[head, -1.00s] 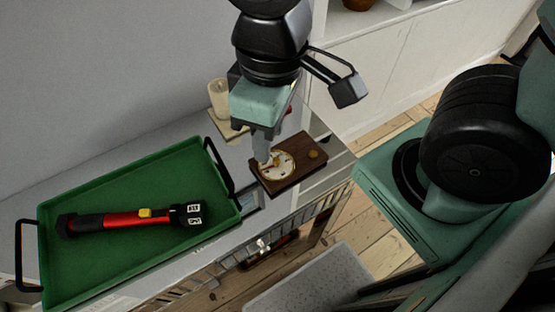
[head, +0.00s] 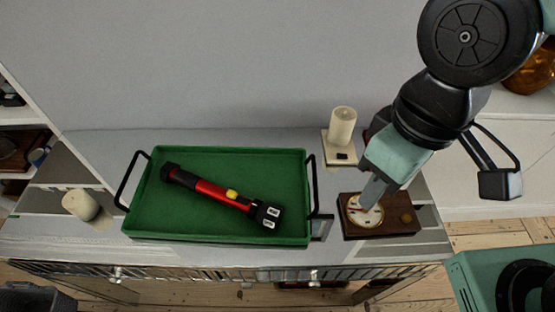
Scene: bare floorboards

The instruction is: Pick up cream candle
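A cream candle (head: 342,127) stands upright on a small cream base (head: 340,158) at the back of the cabinet top, right of the tray. A second cream candle (head: 80,204) is at the left end of the cabinet top, seen at a slant. My gripper (head: 371,194) points down over the dial of a brown wooden clock, in front and to the right of the standing candle. It is apart from both candles. Its fingers overlap from this angle, so I cannot see whether they are open or whether the tip touches the clock.
A green tray (head: 140,214) with black handles lies mid-cabinet, holding a red and black flashlight (head: 222,195). The wooden clock (head: 408,227) lies flat near the front right edge. A small dark-framed item (head: 321,228) lies between tray and clock. The wall is close behind.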

